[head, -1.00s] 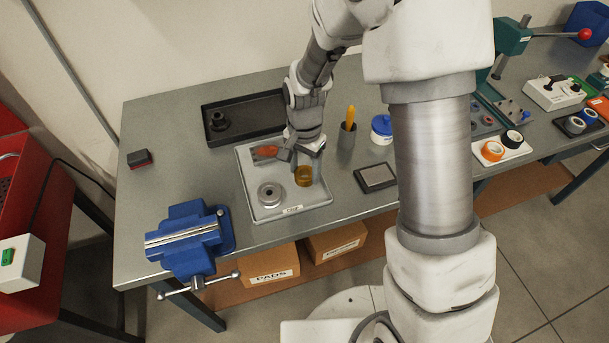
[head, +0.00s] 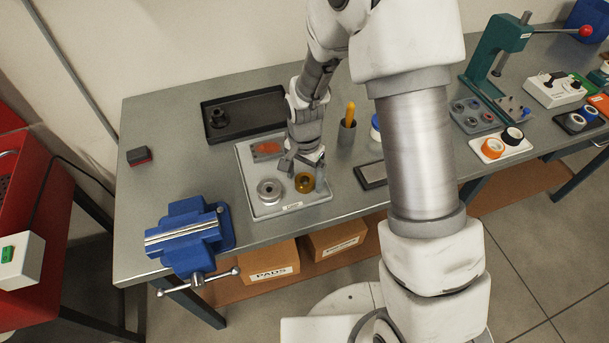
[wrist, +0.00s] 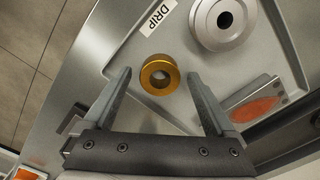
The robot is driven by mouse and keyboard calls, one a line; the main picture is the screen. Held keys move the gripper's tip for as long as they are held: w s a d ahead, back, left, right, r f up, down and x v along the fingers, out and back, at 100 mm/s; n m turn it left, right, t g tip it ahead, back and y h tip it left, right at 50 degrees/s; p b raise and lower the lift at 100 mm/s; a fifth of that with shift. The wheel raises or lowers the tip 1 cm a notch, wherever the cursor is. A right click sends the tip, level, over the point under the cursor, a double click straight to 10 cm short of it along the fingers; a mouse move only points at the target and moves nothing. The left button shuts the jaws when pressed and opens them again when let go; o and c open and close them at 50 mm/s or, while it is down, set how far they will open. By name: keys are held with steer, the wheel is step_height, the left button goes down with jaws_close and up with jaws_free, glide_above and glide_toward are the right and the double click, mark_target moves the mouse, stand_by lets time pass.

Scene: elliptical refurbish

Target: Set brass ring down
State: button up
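The brass ring (head: 304,188) sits on the grey drip tray (head: 258,211), near its front right part. It also shows in the wrist view (wrist: 160,92), lying flat with its hole facing the camera. My gripper (head: 303,162) is just behind and above the ring in the head view. In the wrist view my gripper (wrist: 160,75) has its two fingers spread wide, one on each side of the ring, with clear gaps. A silver ring (head: 269,191) sits left of the brass ring on the same tray, apart from it.
A flat piece with an orange patch (head: 267,149) lies at the tray's back. A black tray (head: 252,119) stands behind. A holder with a yellow-handled tool (head: 348,130) and a dark flat block (head: 371,175) stand to the right. A blue vise (head: 186,236) is front left.

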step_height(320, 180, up, 12)
steer(key=r, duration=0.1)
step_height(320, 180, up, 11)
steer(key=n+t, duration=0.2)
steer(key=n, duration=0.1)
glide_above(305, 180)
steer(key=s+d, duration=0.6)
steer(key=s+d+r+n+t, duration=0.1)
steer(key=s+d+r+n, duration=0.1)
steer(key=s, duration=0.4)
steer(key=s+d+r+n+t, duration=0.2)
steer(key=s+d+r, duration=0.1)
steer(key=s+r, duration=0.1)
steer(key=shift+s+d+r+t+p, duration=0.25)
steer(key=shift+s+t+p, duration=0.05)
steer(key=shift+s, duration=0.55)
